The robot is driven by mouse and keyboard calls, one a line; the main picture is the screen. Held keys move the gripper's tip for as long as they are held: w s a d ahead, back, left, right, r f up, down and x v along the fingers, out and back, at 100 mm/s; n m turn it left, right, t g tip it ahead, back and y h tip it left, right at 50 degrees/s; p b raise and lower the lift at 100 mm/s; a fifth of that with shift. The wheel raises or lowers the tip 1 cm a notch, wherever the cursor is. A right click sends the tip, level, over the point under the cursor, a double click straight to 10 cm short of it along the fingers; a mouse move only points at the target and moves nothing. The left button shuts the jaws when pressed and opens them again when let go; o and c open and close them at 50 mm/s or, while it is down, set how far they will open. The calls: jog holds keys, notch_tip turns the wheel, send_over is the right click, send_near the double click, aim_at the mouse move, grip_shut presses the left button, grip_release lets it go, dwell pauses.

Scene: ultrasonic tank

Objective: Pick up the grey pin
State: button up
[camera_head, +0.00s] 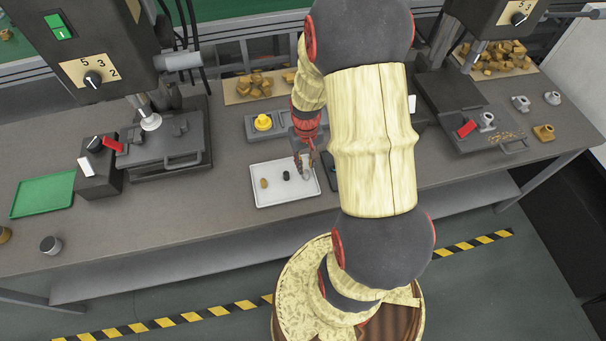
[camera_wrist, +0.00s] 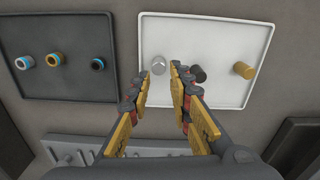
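The grey pin (camera_wrist: 158,65), a small silvery cylinder, stands on the white tray (camera_wrist: 215,27) near its left edge in the wrist view. My gripper (camera_wrist: 160,73) is open and empty, its fingertips on either side of the pin's line and just short of it in the picture. I cannot tell the height gap. In the head view my gripper (camera_head: 304,167) is over the right part of the white tray (camera_head: 268,199) and largely hides the grey pin. A black pin (camera_wrist: 199,74) and a tan pin (camera_wrist: 244,70) stand on the same tray, to the right of the gripper.
A dark tray (camera_wrist: 70,85) with several ringed parts lies left of the white tray in the wrist view. In the head view, a grey box with a yellow button (camera_head: 263,122) is behind the white tray, and a machine (camera_head: 160,150) stands to the left.

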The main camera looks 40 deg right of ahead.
aim_at(306, 172)
notch_tip(306, 172, down, 6)
jog(key=shift+d+r+b, duration=0.1)
jog(key=shift+r+b, duration=0.05)
jog(key=shift+b, duration=0.55)
jog(key=shift+s, duration=0.1)
jog(key=c, duration=0.3)
grip_shut()
